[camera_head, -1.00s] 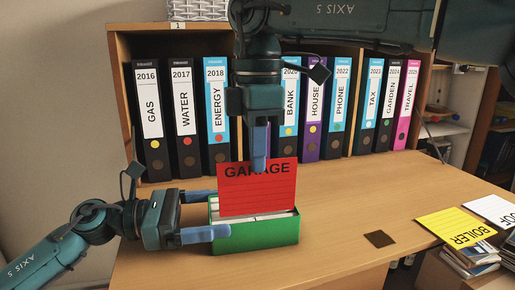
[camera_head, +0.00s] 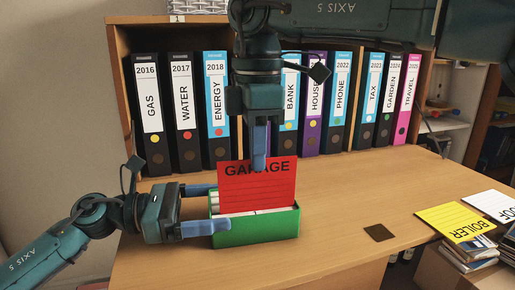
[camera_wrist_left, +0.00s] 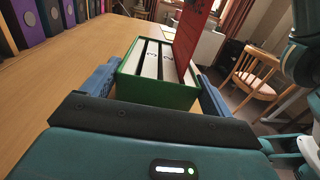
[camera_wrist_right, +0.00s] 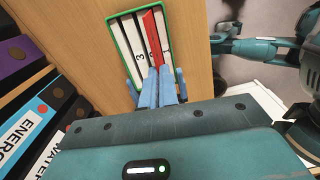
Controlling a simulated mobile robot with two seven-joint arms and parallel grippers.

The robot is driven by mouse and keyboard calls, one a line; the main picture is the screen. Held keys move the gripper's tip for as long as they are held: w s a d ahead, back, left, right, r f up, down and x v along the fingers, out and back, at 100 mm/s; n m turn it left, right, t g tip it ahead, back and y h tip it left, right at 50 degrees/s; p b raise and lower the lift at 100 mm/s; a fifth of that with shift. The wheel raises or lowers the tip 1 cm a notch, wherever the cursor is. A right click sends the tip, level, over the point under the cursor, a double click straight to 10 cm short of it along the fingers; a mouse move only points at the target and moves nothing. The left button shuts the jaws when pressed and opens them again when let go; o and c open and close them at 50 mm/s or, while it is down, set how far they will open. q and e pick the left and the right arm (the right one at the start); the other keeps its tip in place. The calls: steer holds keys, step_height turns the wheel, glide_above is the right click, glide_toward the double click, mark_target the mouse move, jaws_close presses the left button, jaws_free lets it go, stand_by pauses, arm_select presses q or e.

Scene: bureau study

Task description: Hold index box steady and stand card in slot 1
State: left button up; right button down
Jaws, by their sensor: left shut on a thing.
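The green index box (camera_head: 262,236) stands on the desk, with numbered white dividers inside; a 3 and a 2 show in the left wrist view (camera_wrist_left: 155,93). My left gripper (camera_head: 208,209) is shut on the box, one finger on each side. The red GARAGE card (camera_head: 257,190) is upright over the box and also shows in the right wrist view (camera_wrist_right: 152,30). My right gripper (camera_head: 259,160) comes from above and is shut on the card's top edge. The card's lower edge is hidden behind the box front, so I cannot tell how deep it sits.
A row of binders (camera_head: 188,115) stands in the shelf behind the box. A yellow BOILER card (camera_head: 455,222) and a white card (camera_head: 492,205) lie at the right. A small dark square (camera_head: 379,233) lies on the desk (camera_head: 340,200). The desk right of the box is mostly clear.

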steer(key=shift+f, duration=2.25)
stand_by(0.9)
steer(key=c, duration=2.1)
jaws_free()
steer(key=o, duration=0.4)
steer(key=o, duration=0.6)
steer(key=shift+c, duration=0.2)
steer(key=shift+r, duration=4.05)
